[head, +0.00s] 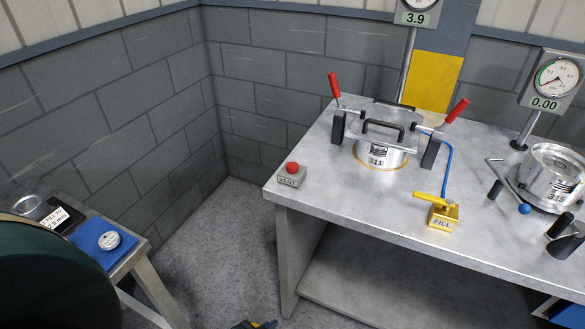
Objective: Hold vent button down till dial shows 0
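The vent button (292,168) is a red cap on a grey box marked VENT (289,181). It stands at the left front of the metal bench, with nothing touching it. A dial with a readout of 3.9 (419,17) is on a pole at the top, its upper face cut off by the frame edge. A second dial at the right (556,79) reads 0.00. A silver pot marked 311 (379,155) sits clamped behind the button to the right.
A yellow FILL valve (442,214) with a blue hose stands right of the vent box. Another silver pot (552,172) is at the right. A small side table (125,258) is at the left. Bench surface (340,205) between vent box and valve is clear.

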